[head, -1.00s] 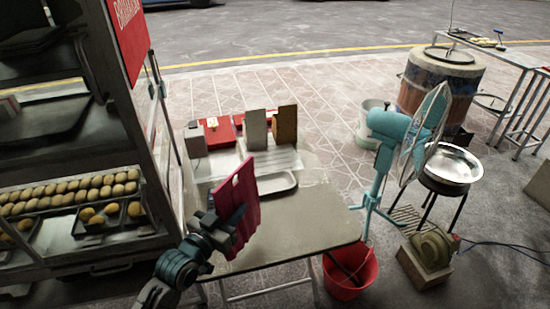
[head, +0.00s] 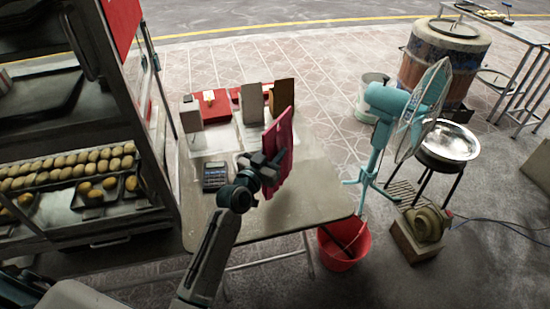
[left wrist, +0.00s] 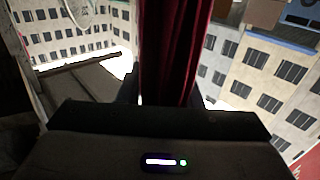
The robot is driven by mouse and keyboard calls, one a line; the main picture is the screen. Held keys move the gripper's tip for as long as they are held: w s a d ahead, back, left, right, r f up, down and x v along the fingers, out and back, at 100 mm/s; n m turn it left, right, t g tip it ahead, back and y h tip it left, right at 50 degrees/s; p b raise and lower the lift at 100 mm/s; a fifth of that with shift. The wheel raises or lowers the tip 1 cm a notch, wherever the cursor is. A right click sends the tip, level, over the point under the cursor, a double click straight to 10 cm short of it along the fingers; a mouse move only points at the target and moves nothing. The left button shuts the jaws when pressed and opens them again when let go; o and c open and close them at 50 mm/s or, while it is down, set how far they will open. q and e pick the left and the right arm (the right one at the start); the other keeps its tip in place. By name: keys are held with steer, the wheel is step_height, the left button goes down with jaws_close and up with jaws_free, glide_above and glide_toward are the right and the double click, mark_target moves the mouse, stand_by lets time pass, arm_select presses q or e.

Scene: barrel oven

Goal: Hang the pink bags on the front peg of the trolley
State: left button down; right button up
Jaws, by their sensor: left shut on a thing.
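The pink bags (head: 281,150) show as one flat pinkish-red bundle in the head view, upright and slightly tilted over the folding table. My left gripper (head: 268,170) is shut on the bundle at its left side. In the left wrist view the bags (left wrist: 172,50) appear as dark red folds rising from between the fingers. The trolley (head: 150,150) with trays of buns stands at the left of the head view. I cannot make out its front peg. My right gripper is not in view.
The table (head: 315,195) holds a calculator (head: 215,176), red boxes (head: 212,105) and upright boards (head: 252,104). A teal fan (head: 385,130) and a red bucket (head: 343,246) stand to its right. The table's right front part is clear.

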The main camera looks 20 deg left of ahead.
arm_select(q)
steer(key=f, duration=0.3)
steer(key=shift+w+d, duration=0.2)
steer(key=shift+w, duration=0.2)
steer(key=shift+f, duration=0.25)
steer(key=shift+f+b, duration=0.1)
steer(key=shift+b, duration=0.25)
steer(key=c, duration=1.5)
jaws_free()
steer(key=shift+f, duration=0.1)
steer(key=o, duration=0.5)
